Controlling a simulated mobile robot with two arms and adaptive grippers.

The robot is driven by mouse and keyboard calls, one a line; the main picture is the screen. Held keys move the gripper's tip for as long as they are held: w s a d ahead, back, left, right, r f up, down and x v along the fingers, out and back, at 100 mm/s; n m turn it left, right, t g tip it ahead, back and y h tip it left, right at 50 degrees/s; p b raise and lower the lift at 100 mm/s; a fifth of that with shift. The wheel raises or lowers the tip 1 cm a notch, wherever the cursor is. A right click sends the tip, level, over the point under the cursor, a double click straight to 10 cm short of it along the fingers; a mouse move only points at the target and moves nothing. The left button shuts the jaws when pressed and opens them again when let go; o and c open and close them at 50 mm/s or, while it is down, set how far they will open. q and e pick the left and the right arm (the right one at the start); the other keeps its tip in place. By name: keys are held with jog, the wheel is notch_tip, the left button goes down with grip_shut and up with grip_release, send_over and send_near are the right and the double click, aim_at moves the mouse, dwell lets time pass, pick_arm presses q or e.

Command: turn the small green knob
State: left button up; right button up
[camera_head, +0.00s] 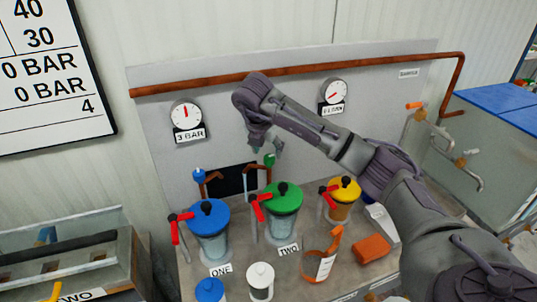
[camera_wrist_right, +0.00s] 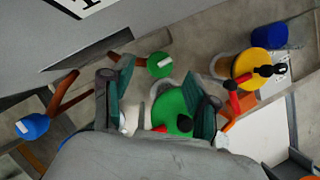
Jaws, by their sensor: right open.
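The small green knob (camera_head: 269,160) sits on a copper pipe at the panel, above the green-lidded pot marked TWO (camera_head: 284,198). My right gripper (camera_head: 266,146) is just above the knob in the head view, pointing down. In the right wrist view the open fingers (camera_wrist_right: 160,75) lie left and right of the small green knob (camera_wrist_right: 159,65), which shows a pale mark on its face. The fingers look apart from it; the exact depth gap cannot be told. The green pot lid (camera_wrist_right: 172,112) shows between the fingers, partly hidden. My left gripper is not in view.
A small blue knob (camera_head: 198,175) is left of the green one. A blue-lidded pot (camera_head: 209,216) and a yellow-lidded pot (camera_head: 345,190) flank the green pot, with red handles beside them. Gauges (camera_head: 186,114) and a copper pipe (camera_head: 220,80) are on the panel.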

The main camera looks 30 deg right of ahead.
jog(key=v, duration=0.8)
jog(key=shift+r, duration=0.3)
jog(key=shift+s+a, duration=0.1)
